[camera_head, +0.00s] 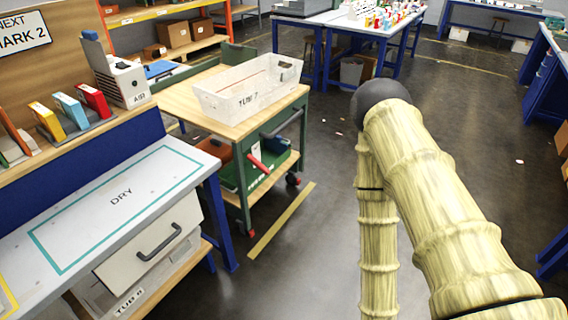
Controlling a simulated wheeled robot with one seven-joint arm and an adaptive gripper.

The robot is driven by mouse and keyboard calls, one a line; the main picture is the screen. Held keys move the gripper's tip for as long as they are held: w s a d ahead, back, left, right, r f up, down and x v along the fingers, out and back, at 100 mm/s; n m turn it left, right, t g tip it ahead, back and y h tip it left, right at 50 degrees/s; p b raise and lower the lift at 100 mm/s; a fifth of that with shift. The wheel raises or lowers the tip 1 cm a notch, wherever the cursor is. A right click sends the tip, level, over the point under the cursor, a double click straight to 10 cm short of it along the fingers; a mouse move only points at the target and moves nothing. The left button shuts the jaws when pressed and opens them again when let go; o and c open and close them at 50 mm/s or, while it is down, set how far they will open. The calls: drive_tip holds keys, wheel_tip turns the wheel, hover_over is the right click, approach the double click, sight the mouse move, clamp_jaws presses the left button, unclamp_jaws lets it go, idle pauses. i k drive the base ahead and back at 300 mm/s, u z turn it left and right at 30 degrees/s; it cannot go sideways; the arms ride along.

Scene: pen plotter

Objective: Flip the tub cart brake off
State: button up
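The tub cart (237,132) is green with a wooden top and stands left of centre. A white tub (249,98) marked TUB 7 sits on it. A red lever (258,164) slants down to the right on the cart's near right side, below a dark handle bar (284,123); I take it for the brake. Its on or off state cannot be told. My gripper is not in view.
A bench with a DRY area (121,195) and a drawer (153,248) stands at the near left, close to the cart. Blue tables stand at the back and right. The floor (320,236) between cart and arm is clear, with a yellow line (281,221).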

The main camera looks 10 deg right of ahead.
sight(253, 160)
drive_tip(key=u, duration=0.25)
drive_tip(key=i, duration=1.05)
drive_tip(key=u, duration=0.15)
